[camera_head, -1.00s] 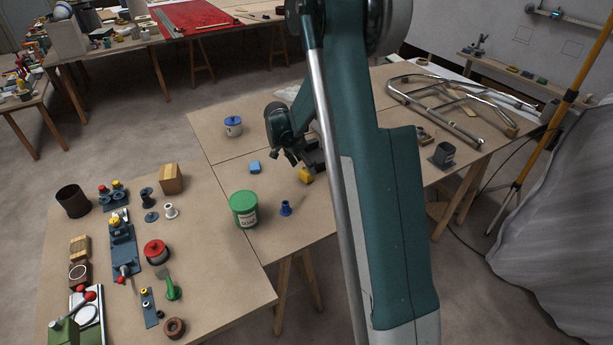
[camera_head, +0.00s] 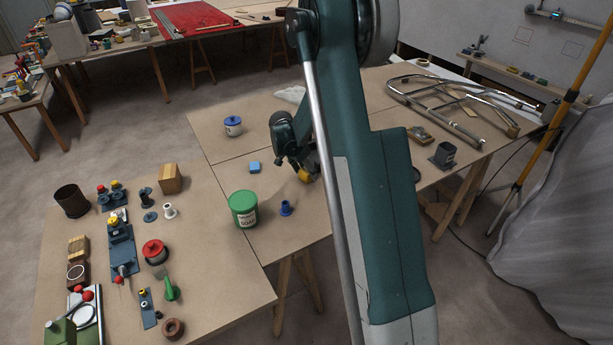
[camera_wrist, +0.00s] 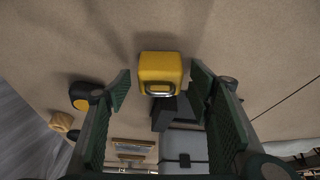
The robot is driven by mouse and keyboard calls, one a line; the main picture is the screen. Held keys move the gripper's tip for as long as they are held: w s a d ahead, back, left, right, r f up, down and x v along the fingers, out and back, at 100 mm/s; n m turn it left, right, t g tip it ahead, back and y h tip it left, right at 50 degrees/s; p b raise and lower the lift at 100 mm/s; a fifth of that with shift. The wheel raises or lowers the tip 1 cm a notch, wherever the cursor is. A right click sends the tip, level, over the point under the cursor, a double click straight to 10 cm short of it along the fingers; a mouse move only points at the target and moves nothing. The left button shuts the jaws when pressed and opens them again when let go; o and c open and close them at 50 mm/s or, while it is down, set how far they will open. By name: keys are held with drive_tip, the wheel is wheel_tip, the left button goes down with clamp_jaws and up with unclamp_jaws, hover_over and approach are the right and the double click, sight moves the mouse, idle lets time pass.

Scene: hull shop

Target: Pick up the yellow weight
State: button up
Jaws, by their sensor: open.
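The yellow weight (camera_wrist: 160,68) is a small block with rounded edges and a metal handle. In the wrist view it lies ahead of and between the fingers of my gripper (camera_wrist: 158,88), with gaps at both sides. In the head view the yellow weight (camera_head: 304,174) sits on the far worktable, partly hidden by my gripper (camera_head: 298,160) and arm. My gripper is open and empty, close by the weight. I cannot tell its exact height above the table.
A green tub (camera_head: 243,209), a blue spool-like piece (camera_head: 287,208), a blue block (camera_head: 254,167) and a blue-lidded pot (camera_head: 233,126) stand left of my gripper. A dark block (camera_wrist: 172,112) lies close beside the weight. The table (camera_head: 290,236) is bare in front.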

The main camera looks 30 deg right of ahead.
drive_tip(key=c, duration=1.3)
drive_tip(key=shift+r, duration=0.2)
drive_tip(key=shift+r+p, duration=0.9)
drive_tip(key=shift+r, duration=3.95)
